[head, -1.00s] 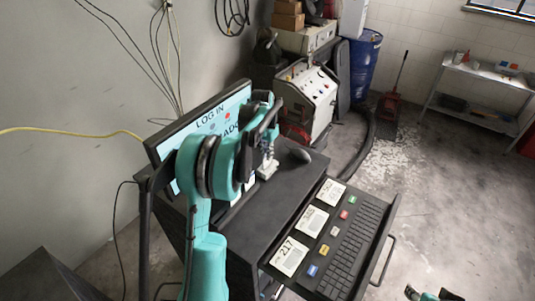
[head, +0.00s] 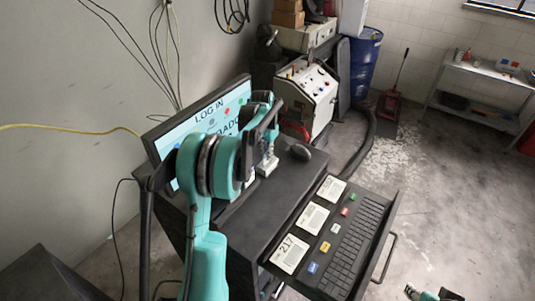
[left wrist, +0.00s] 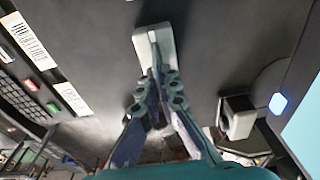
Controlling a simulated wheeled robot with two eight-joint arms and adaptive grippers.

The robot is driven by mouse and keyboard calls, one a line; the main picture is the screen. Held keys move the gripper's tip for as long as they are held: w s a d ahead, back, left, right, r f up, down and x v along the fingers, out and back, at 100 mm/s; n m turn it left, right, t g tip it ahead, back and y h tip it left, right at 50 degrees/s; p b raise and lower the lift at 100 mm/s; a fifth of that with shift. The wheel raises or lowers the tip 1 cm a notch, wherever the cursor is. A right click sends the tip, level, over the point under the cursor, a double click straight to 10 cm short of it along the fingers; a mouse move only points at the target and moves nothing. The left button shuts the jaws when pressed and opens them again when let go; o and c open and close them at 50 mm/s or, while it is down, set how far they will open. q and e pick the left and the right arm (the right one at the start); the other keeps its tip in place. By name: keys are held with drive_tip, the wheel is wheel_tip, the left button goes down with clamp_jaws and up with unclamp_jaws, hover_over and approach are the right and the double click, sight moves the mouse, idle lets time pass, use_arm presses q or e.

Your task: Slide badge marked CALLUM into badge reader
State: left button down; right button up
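My left gripper (head: 266,152) reaches down over the dark cart top in front of the monitor. In the left wrist view its fingers (left wrist: 156,75) are close together, at the edge of a pale flat piece (left wrist: 165,45) that looks like a badge with a slot. The name on it cannot be read. A small white box with a dark face (left wrist: 238,117) stands near the monitor edge in the left wrist view and looks like the badge reader. It is apart from the fingers. Part of my right gripper (head: 432,293) shows at the bottom edge of the head view.
A dark mouse (head: 300,152) lies on the cart top. The pulled-out drawer holds a keyboard (head: 360,225), several coloured tags and white cards, one marked 217 (head: 289,254). Cables hang on the wall.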

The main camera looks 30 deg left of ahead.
use_arm(q)
drive_tip(key=shift+f, duration=0.3)
drive_tip(key=c, duration=1.6)
unclamp_jaws()
drive_tip(key=shift+c, duration=0.2)
drive_tip(key=shift+r, duration=0.1)
wheel_tip(320, 180, up, 12)
drive_tip(key=s, duration=0.1)
drive_tip(key=shift+s, duration=0.2)
